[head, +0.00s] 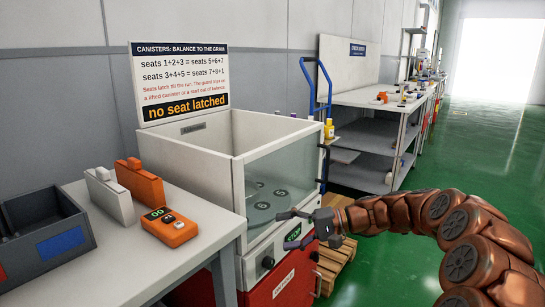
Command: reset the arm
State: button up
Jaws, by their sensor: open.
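My gripper (309,228) is at the end of my copper-coloured arm, which reaches in from the lower right. Its dark fingers are apart and point left, in front of the white machine's front panel. I see nothing between them. I cannot tell whether a finger touches the panel. The machine (190,150) is an open-topped box with a clear front pane; a grey disc with numbered seats (268,205) shows inside. A sign (180,82) above it reads "no seat latched".
On the left table (120,262) stand a dark bin (45,243), a white canister (108,196), an orange canister (140,182) and an orange device (169,227). A blue-handled cart and a shelf bench (375,97) stand behind. The green floor (470,160) at right is clear.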

jog(key=s+a+r+n+g+h+p, duration=0.1)
jog(key=s+r+g+h+p, duration=0.15)
jog(key=s+r+p, duration=0.65)
jog(key=s+a+r+n+g+h+p, duration=0.15)
jog(key=s+r+h+p, duration=0.3)
jog(key=s, duration=0.75)
jog(key=s+d+r+h+p, duration=0.4)
jog(key=s+d+p, duration=0.4)
jog(key=s, duration=0.2)
jog(key=s+d+r+t+h+p, duration=0.1)
jog(key=s+d+r+h+p, duration=0.3)
jog(key=s+d+p, duration=0.4)
jog(key=shift+s+d+r+m+t+p, duration=0.4)
jog(key=shift+s+r, duration=0.5)
jog(key=shift+s, duration=0.4)
